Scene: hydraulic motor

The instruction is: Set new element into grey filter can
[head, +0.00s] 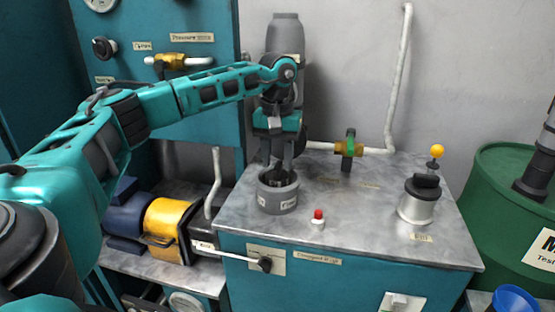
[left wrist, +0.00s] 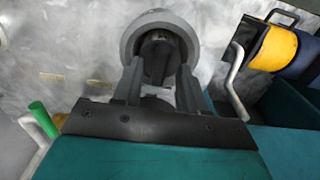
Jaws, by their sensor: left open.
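The grey filter can (head: 277,203) stands upright on the metal top of the teal cabinet. Its round rim also shows in the left wrist view (left wrist: 160,18). A dark cylindrical piece, seemingly the element (left wrist: 158,52), is inside the can's ring. My left gripper (head: 276,170) points down over the can, its fingertips at or just inside the mouth. In the left wrist view its two fingers (left wrist: 159,80) are spread apart, one on each side of the dark piece. Whether they touch it cannot be told. My right gripper is not in view.
A red button (head: 318,216) is right of the can. A silver pot with a dark lid (head: 418,203) stands farther right. A brass valve with a green handle (head: 349,147) and white pipe (head: 397,90) are behind. A grey cylinder (head: 286,35) stands behind my wrist.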

